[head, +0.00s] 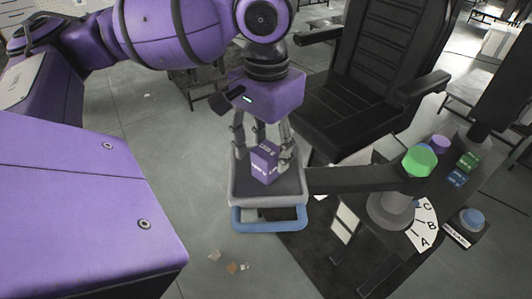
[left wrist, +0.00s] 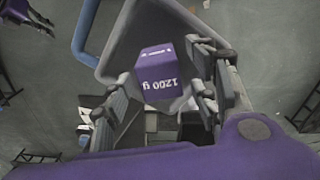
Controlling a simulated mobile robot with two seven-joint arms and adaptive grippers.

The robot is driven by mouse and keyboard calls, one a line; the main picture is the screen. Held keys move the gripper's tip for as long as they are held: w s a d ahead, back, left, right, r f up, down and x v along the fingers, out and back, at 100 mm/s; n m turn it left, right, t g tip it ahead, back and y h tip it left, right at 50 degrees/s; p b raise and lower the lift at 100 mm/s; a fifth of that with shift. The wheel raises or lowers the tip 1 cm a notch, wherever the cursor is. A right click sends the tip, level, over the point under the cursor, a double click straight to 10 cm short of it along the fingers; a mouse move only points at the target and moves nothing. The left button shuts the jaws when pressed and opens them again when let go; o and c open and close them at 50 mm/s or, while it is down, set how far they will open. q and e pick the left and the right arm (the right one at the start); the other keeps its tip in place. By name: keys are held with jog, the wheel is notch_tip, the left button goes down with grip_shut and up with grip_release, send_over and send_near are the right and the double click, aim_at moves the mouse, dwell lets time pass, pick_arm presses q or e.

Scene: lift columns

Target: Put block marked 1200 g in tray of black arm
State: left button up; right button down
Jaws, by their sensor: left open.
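The purple block marked 1200 g (head: 264,163) is in the grey tray (head: 237,195) at the end of the black arm (head: 350,180). My left gripper (head: 262,154) is above the tray, with its fingers apart on either side of the block. In the left wrist view the block (left wrist: 158,76) shows its 1200 g label and sits inside the tray (left wrist: 113,52). The open left fingers (left wrist: 160,98) reach down around it. Whether a finger touches the block cannot be told. A small purple and dark gripper-like part (left wrist: 28,14), probably my right gripper, shows at the upper left there.
A blue handle (head: 270,225) runs along the tray's near side. A black chair (head: 365,75) stands beyond the tray.

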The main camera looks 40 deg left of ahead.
aim_at(267, 150)
pick_arm(q)
notch_tip(267, 150, up, 10)
jog(key=p, duration=0.1)
jog(key=shift+r, duration=0.15)
